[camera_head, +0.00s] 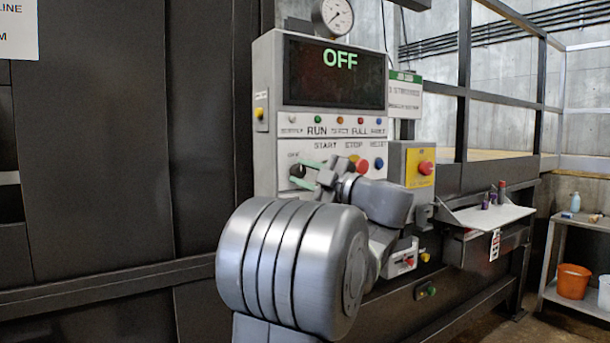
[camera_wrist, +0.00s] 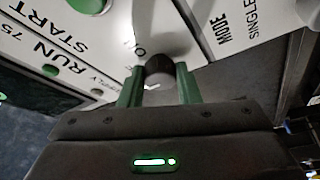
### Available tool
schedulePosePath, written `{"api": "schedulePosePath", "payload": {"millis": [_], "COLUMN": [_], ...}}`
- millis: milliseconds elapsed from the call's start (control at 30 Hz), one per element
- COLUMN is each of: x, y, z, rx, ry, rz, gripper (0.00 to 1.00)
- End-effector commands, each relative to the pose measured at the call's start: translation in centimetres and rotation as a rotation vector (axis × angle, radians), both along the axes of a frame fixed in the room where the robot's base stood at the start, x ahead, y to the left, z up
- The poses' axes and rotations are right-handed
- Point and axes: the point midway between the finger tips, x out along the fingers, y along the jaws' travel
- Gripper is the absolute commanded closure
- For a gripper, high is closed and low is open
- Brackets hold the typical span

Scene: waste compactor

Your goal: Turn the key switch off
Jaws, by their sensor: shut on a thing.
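The key switch is a dark round knob (camera_head: 297,170) at the lower left of the grey control panel (camera_head: 264,120). In the wrist view the knob (camera_wrist: 159,70) sits at the middle, with a small "O" mark beside it on the white plate. My gripper (camera_head: 302,173) has its green fingers on either side of the knob and is shut on it; the fingers also show in the wrist view (camera_wrist: 160,88). The panel's dark display (camera_head: 335,72) reads "OFF" in green letters. The lower part of the knob is partly hidden by my gripper.
Start, stop and reset buttons, including a red one (camera_head: 362,166), lie just right of the knob. A yellow box with a red emergency button (camera_head: 426,168) stands further right. A small shelf (camera_head: 480,217) juts out beyond it. A pressure gauge (camera_head: 334,17) tops the panel.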

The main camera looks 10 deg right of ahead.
Motion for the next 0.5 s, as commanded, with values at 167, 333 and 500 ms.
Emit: {"api": "schedulePosePath", "payload": {"millis": [167, 333, 500], "x": [0.02, 0.01, -0.06], "y": [0.02, 0.01, -0.05], "z": [-0.13, -0.07, -0.06], "rx": [0.0, 0.0, 0.001], "ry": [0.003, 0.001, 0.001], "rz": [0.001, 0.001, 0.0], "gripper": [0.56, 0.48, 0.48]}}
